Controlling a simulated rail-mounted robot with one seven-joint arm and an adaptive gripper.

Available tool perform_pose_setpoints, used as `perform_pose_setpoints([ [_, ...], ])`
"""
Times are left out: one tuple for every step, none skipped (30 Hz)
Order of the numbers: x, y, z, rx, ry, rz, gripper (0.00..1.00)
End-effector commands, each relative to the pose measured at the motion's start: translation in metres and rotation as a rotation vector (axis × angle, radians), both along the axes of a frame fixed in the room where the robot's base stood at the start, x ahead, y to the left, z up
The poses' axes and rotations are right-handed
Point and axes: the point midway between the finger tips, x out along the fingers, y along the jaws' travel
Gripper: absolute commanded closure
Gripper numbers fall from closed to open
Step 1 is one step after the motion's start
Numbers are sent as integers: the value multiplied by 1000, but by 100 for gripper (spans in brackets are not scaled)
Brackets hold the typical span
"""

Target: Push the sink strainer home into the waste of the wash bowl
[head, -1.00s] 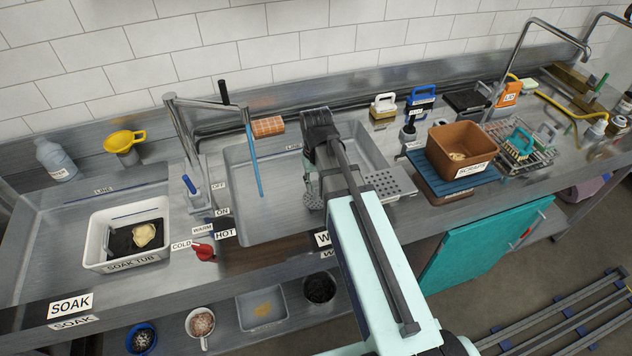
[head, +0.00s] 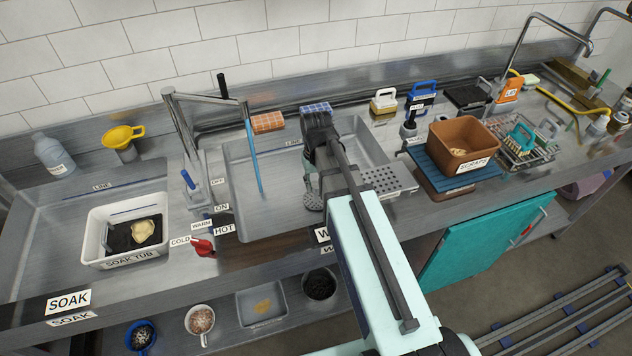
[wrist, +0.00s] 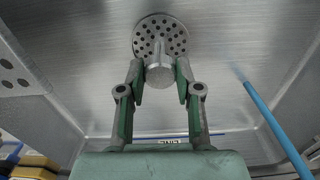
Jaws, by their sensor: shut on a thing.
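The sink strainer (wrist: 160,38) is a round grey disc with dark holes and a central stem. In the wrist view its stem stands between the two fingers of my gripper (wrist: 161,75), which is shut on it. In the head view the strainer (head: 312,202) shows beneath my gripper (head: 311,184), low inside the wash bowl (head: 275,205). The waste is hidden, so I cannot tell whether the strainer sits in it or just above the bowl floor.
A blue rod (head: 254,160) hangs down into the bowl at left, beneath the tap. A perforated plate (head: 388,180) lies at the bowl's right side. A brown scraps box (head: 455,143) stands farther right. A white soak tub (head: 94,238) stands at left.

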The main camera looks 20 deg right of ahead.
Motion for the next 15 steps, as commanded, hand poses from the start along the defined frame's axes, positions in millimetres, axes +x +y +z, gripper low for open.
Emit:
perform_pose_setpoints([
  [0, 0, -2, 0, 0, 0, 100],
  [0, 0, -2, 0, 0, 0, 100],
  [0, 0, -3, 0, 0, 0, 100],
  [0, 0, -4, 0, 0, 0, 100],
  [0, 0, -5, 0, 0, 0, 100],
  [0, 0, -5, 0, 0, 0, 100],
  [0, 0, -6, 0, 0, 0, 100],
  [0, 0, -7, 0, 0, 0, 100],
  [0, 0, -8, 0, 0, 0, 100],
  [0, 0, -8, 0, 0, 0, 100],
  [0, 0, -9, 0, 0, 0, 100],
  [0, 0, -9, 0, -1, 0, 63],
  [0, 0, -9, 0, -1, 0, 52],
  [0, 0, -9, 0, -1, 0, 41],
  [0, 0, -9, 0, -1, 0, 37],
])
